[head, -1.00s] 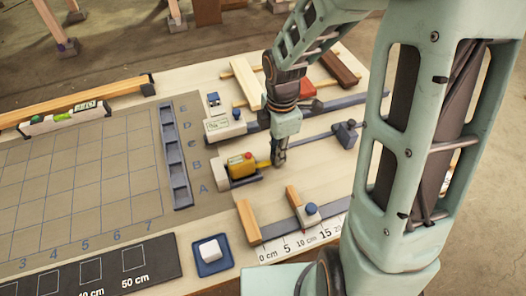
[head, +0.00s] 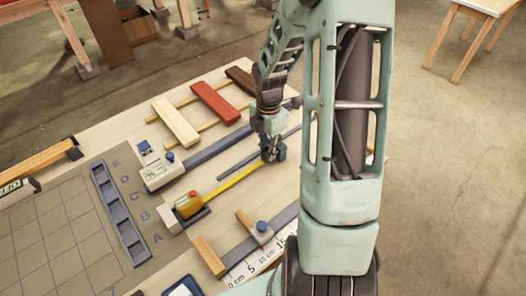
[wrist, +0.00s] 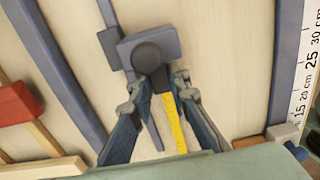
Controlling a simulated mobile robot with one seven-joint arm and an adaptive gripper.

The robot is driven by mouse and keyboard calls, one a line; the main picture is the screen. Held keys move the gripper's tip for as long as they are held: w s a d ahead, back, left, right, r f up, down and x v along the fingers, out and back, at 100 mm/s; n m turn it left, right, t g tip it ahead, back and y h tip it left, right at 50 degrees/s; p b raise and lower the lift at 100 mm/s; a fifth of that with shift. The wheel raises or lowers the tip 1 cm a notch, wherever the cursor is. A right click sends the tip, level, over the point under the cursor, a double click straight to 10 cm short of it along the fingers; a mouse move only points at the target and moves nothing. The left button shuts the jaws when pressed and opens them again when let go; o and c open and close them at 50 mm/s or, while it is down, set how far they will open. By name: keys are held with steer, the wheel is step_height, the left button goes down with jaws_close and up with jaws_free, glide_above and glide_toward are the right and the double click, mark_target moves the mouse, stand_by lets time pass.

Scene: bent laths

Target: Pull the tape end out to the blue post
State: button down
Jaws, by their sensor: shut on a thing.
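The yellow tape measure (head: 188,205) sits left of centre on the board in the head view. Its yellow tape (head: 232,184) is drawn out in a straight line towards my gripper (head: 272,155). In the wrist view the tape (wrist: 177,125) runs up between the two fingers of my gripper (wrist: 158,82), which is shut on the tape end. The blue-grey post with a dark round top (wrist: 147,57) stands right at the fingertips, on a blue-grey block. The tape end is close to it; whether they touch is hidden.
A blue-grey rail (head: 215,148) runs beyond the tape, with red (head: 214,101) and cream (head: 176,122) blocks behind. A blue-knobbed slider (head: 261,230) and a ruler (head: 245,268) lie nearer. A slotted strip (head: 118,215) is at left.

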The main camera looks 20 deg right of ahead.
mark_target(267, 153)
steer(key=c, duration=1.8)
jaws_free()
step_height(267, 153, up, 12)
